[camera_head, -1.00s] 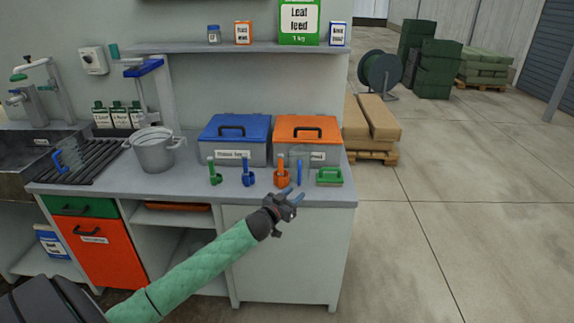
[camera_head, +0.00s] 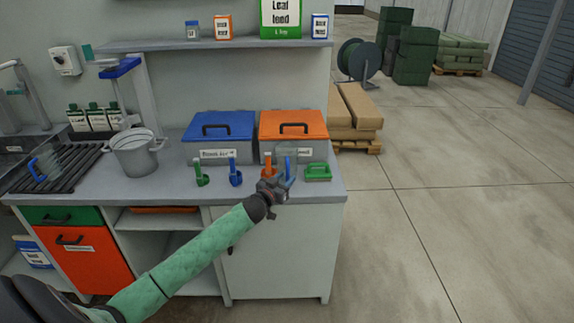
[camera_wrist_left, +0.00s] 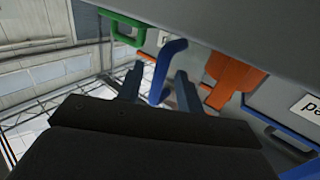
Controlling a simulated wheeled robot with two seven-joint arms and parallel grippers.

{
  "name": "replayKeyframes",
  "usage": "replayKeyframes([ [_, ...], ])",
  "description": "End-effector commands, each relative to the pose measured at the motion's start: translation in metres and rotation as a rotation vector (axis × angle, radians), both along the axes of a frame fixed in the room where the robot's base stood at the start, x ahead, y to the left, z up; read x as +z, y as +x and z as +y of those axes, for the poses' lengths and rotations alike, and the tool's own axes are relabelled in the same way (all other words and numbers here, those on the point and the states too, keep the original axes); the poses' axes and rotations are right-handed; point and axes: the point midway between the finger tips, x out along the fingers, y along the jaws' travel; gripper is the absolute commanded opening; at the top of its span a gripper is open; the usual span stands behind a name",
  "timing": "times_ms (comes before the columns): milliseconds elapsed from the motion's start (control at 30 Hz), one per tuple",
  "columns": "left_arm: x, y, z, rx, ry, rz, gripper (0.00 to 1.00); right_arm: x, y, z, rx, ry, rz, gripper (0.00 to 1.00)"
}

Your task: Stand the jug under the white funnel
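A clear jug (camera_head: 287,152) with a blue handle stands on the grey counter, in front of the orange-lidded box. My left gripper (camera_head: 283,179) is at its near side. In the left wrist view the blue handle (camera_wrist_left: 166,72) lies between the two open fingers (camera_wrist_left: 158,88), with gaps visible on both sides. The jug's clear body is hard to make out there. Another clear jug (camera_head: 45,166) with a blue handle is on the black rack at the left. I cannot make out a white funnel for certain. My right gripper is not in view.
Green (camera_head: 201,175), blue (camera_head: 235,176) and orange (camera_head: 267,168) cup-like holders stand left of the gripper; a green-handled item (camera_head: 318,173) is to the right. A grey bucket (camera_head: 134,154) stands near a post with a blue bracket (camera_head: 120,68). The counter front (camera_head: 165,196) is fairly clear.

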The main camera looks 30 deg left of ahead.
Motion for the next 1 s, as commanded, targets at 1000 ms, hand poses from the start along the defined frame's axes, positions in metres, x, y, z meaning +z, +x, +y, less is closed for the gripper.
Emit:
replayKeyframes([
  [1000,0.000,0.020,-0.001,0.000,0.000,0.000,0.00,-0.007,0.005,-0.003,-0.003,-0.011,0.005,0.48],
])
